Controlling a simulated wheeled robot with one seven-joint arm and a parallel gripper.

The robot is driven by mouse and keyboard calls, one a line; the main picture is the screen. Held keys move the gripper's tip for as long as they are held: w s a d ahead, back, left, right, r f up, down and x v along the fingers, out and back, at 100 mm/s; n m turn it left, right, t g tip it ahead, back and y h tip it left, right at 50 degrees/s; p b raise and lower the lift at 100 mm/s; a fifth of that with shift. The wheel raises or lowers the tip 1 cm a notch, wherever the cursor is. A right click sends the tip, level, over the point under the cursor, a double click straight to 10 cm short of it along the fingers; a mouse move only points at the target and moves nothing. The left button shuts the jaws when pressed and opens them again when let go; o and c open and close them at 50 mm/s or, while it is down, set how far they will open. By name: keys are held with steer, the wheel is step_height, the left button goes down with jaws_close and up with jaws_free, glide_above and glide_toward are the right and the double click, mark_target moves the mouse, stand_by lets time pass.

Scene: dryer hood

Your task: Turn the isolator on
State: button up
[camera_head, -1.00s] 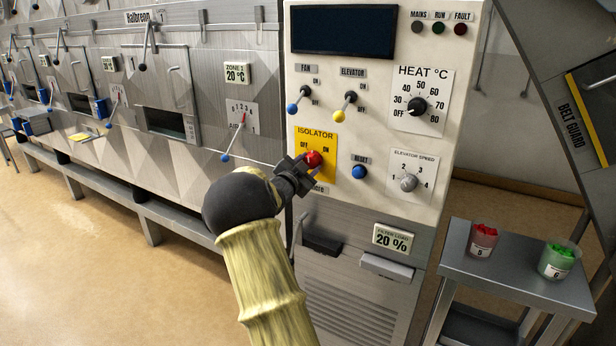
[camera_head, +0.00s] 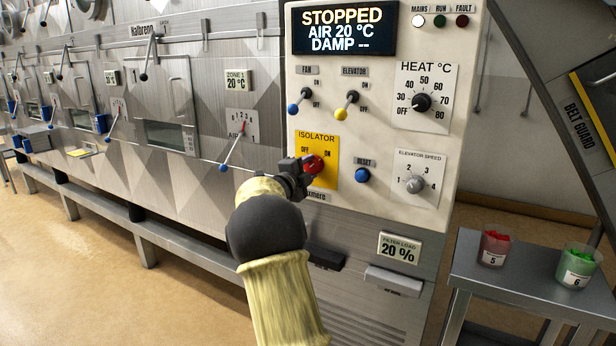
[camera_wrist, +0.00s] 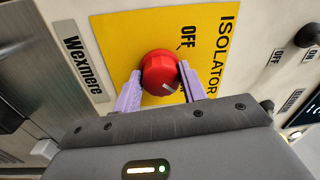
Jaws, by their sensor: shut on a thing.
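The isolator is a red rotary knob (camera_head: 314,165) on a yellow plate (camera_head: 327,147) marked OFF and ON, on the pale control panel. My gripper (camera_head: 307,168) is at the knob from its left and front. In the wrist view my gripper (camera_wrist: 160,80) has its lavender fingers on either side of the red knob (camera_wrist: 157,72), shut on it. The display (camera_head: 345,29) reads STOPPED, AIR 20 °C, DAMP. The MAINS lamp (camera_head: 418,20) is bright white.
The blue reset button (camera_head: 363,175) and the fan (camera_head: 293,108) and elevator (camera_head: 340,113) levers are close by. Heat (camera_head: 421,102) and elevator speed (camera_head: 415,184) dials are to the right. A side table (camera_head: 515,285) with cups stands at lower right.

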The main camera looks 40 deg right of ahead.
steer(key=shift+m, duration=0.3)
steer(key=shift+f, duration=0.1)
steer(key=o, duration=1)
steer(key=shift+c, duration=0.2)
steer(key=r+v, duration=0.1)
steer(key=v, duration=1.6)
steer(key=shift+a+f, duration=0.2)
steer(key=shift+f, duration=0.25)
steer(key=shift+a, duration=0.15)
